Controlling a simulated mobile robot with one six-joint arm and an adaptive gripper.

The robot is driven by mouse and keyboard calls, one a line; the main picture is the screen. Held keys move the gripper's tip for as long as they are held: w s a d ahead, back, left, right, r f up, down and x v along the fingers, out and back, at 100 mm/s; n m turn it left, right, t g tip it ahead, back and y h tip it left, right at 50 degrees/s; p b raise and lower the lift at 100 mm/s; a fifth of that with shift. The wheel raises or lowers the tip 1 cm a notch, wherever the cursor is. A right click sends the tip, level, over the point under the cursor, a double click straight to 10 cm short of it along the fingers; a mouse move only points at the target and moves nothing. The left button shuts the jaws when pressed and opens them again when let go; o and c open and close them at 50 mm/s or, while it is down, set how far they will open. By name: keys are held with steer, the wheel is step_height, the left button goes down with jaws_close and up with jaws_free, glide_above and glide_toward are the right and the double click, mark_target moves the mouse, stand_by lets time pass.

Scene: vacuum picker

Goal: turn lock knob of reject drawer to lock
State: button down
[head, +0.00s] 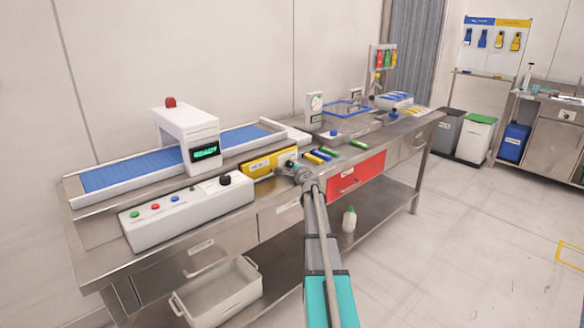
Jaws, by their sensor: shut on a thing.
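The red drawer (355,180) is shut in the front of the steel bench, with a small unreadable label and a handle. A yellow panel (262,166) with a label stands at the bench's front edge, left of the drawer. A small dark knob (289,163) shows at its right end. My gripper (295,169) is at this knob and appears shut on it. My own wrist hides part of the contact, and the knob's turn position is too small to read.
A grey control box (178,217) with coloured buttons and a black dial stands left on the bench (99,272). Behind it is a blue conveyor (125,174) with a white arch.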

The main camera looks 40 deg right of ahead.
steer(key=shift+c, duration=1.5)
jaws_free()
steer(key=shift+r+m+g+p, duration=0.1)
steer(key=shift+m+g+p, duration=0.2)
steer(key=shift+m+p, duration=0.25)
